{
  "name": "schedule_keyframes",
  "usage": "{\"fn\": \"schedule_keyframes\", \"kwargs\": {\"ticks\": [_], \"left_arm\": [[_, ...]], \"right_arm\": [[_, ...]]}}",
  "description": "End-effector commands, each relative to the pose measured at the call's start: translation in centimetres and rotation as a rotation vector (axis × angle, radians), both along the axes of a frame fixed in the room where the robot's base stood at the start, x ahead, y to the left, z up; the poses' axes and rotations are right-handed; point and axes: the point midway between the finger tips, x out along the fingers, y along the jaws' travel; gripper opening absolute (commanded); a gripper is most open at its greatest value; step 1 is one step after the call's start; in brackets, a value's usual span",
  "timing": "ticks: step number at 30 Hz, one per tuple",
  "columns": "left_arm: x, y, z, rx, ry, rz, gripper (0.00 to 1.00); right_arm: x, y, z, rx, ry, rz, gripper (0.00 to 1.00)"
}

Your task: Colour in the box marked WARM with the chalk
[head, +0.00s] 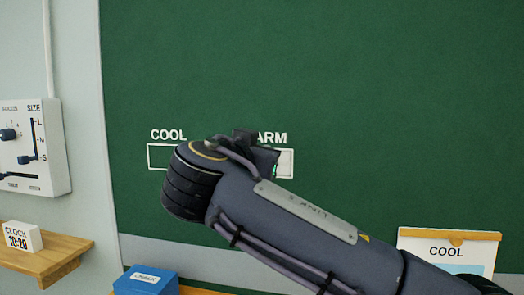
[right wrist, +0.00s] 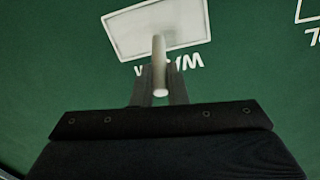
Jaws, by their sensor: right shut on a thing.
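The box marked WARM (head: 286,164) is on the green chalkboard, its left part and the start of its label hidden behind my right arm in the head view. In the right wrist view the WARM box (right wrist: 125,34) appears upside down, with pale chalk over most of its inside. My right gripper (right wrist: 158,92) is shut on a white stick of chalk (right wrist: 159,58), whose far end overlaps the box; whether it touches the board I cannot tell. In the head view the chalk is hidden. My left gripper is not in view.
The COOL box (head: 157,157) is just left, outlined with a green inside. Below are a blue chalk box (head: 146,281) and a COOL card holder (head: 448,243). A wooden shelf (head: 62,259) with a clock block (head: 23,237) and a wall panel (head: 45,150) stand left.

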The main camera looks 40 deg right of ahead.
Motion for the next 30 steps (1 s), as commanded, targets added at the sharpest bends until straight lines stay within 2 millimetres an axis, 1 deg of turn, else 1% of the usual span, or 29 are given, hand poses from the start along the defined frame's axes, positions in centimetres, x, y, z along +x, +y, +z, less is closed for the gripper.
{"fn": "schedule_keyframes", "kwargs": {"ticks": [8, 19, 30], "left_arm": [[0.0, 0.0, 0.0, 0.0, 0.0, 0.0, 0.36], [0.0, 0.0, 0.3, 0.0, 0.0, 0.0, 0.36], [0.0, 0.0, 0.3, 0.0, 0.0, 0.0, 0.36]], "right_arm": [[0.0, 0.0, 0.0, 0.0, 0.0, 0.0, 0.0], [1.3, 0.7, 0.1, -0.002, 0.0, 0.001, 0.0], [1.5, 0.8, 0.1, -0.001, 0.001, 0.0, 0.0]]}}
